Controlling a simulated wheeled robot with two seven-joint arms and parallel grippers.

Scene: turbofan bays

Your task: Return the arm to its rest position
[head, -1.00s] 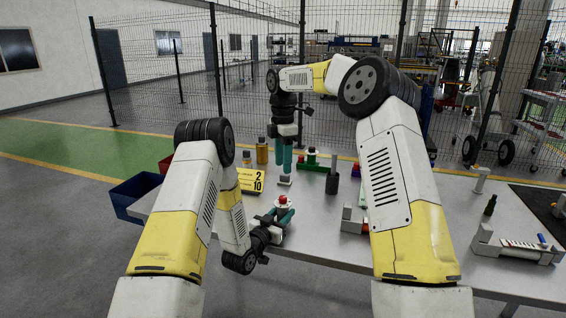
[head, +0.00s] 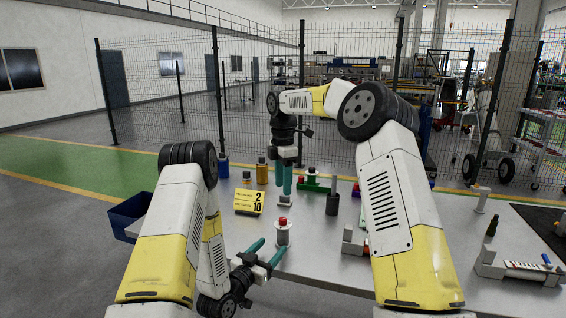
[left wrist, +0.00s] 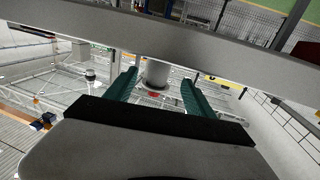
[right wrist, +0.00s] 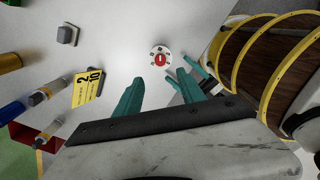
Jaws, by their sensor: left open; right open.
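My left gripper (head: 269,252) is open and empty, low over the table's near edge, its teal fingers pointing toward a grey cylinder with a red top (head: 283,232). The cylinder stands upright on the table, just beyond the fingertips. In the left wrist view the cylinder (left wrist: 157,74) shows between and beyond the fingers. My right gripper (head: 285,188) is open and points down above the table, behind the cylinder. In the right wrist view the red-topped cylinder (right wrist: 160,56) is beyond its empty fingers, with the left gripper's fingers nearby.
A yellow numbered sign (head: 249,202) and bottles (head: 262,171) stand at the table's left. A dark cylindrical holder (head: 332,202) is right of centre, with a grey fixture (head: 518,268) further right. A blue bin (head: 130,217) is left of the table. A mesh fence stands behind.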

